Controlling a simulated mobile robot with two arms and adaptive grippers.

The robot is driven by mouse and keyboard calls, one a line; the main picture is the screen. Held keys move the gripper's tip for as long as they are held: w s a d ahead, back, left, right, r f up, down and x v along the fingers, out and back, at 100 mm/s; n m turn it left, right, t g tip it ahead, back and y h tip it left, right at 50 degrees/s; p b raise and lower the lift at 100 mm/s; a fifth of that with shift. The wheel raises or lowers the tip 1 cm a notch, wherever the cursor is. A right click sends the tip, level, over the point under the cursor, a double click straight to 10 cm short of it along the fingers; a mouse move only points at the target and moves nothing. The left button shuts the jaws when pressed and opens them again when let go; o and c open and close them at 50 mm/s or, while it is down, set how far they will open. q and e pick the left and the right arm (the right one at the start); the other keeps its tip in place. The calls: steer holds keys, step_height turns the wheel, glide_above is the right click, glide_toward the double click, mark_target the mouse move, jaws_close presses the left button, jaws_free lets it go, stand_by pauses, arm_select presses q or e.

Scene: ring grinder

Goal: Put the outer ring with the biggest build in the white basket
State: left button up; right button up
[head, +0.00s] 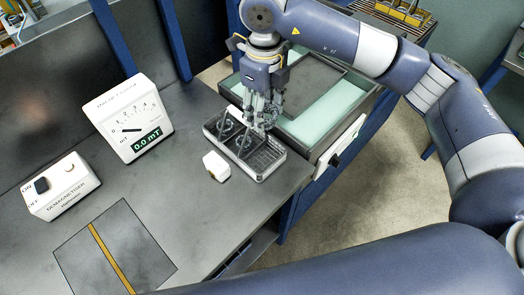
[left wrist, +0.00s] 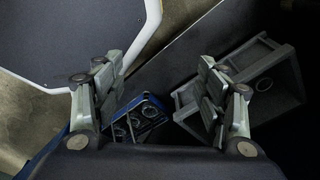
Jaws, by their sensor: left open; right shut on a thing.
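In the head view my right gripper (head: 253,126) points down over a grey metal tray (head: 262,178) with compartments at the bench's right end. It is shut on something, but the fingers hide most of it. Thin ring-like pieces (head: 226,125) stand in the tray; their build-up cannot be told. My left gripper (left wrist: 160,72) shows only in the left wrist view, open, with nothing seen between its fingers. I cannot make out a white basket.
A meter (head: 130,118) reading 0.0 mT and a white demagnetiser (head: 62,187) stand on the bench. A small white block (head: 217,166) lies left of the tray. A dark mat (head: 115,255) lies in front. A pale green-lined basin (head: 318,125) is behind the tray.

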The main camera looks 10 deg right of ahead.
step_height(320, 180, down, 6)
steer(key=p, duration=0.5)
glide_above(263, 161)
step_height(263, 161, down, 7)
steer(key=shift+f, duration=0.7)
step_height(263, 161, down, 2)
steer(key=shift+f+p, duration=0.2)
steer(key=shift+p, duration=0.3)
steer(key=shift+f, duration=0.6)
arm_select(q)
step_height(263, 161, up, 6)
steer(key=s, duration=0.2)
steer(key=shift+f, duration=0.15)
arm_select(e)
steer(key=o, duration=1)
